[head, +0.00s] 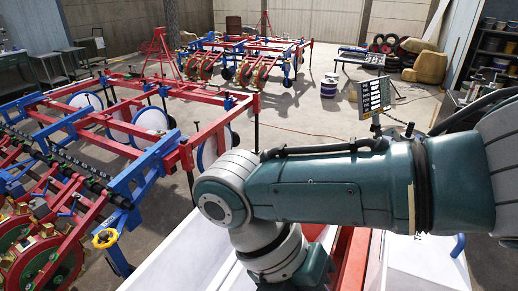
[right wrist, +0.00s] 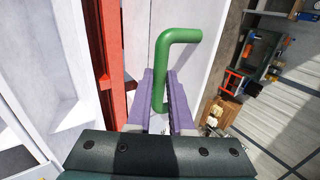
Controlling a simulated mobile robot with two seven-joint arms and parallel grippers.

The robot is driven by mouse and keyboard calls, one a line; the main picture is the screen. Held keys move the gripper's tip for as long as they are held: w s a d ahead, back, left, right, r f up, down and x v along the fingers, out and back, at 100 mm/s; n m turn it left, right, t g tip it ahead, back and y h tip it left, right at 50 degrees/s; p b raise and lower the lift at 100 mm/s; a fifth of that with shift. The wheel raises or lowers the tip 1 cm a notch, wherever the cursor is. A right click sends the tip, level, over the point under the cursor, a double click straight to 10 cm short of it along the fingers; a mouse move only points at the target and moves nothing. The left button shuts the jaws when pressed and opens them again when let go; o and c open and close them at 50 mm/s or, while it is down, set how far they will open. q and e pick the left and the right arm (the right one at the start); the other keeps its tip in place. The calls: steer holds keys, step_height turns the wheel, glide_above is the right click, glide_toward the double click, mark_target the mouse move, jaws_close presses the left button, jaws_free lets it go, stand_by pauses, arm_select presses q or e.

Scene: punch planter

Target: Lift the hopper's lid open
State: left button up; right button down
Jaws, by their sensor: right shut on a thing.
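A bent green handle (right wrist: 178,38) stands against a white panel (right wrist: 137,30) in the right wrist view. The panel appears to be the hopper's lid; I cannot tell how far it is raised. My right gripper (right wrist: 162,108) has its two purple fingers on either side of the handle's lower part, shut on it. In the head view my right arm reaches down across the right side, and its gripper is out of sight below the frame. White hopper surfaces show at the bottom, left (head: 185,258) and right (head: 425,268) of the arm. My left gripper is in neither view.
A red beam (right wrist: 110,60) runs beside the white panel. A blue handle (head: 458,245) shows on the right white surface. The red and blue planter frame (head: 200,135) fills the left. Open concrete floor (head: 320,112) lies beyond, with a sign board (head: 374,96).

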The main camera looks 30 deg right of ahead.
steer(key=shift+s, duration=0.1)
steer(key=c, duration=0.8)
jaws_free()
steer(key=v, duration=1)
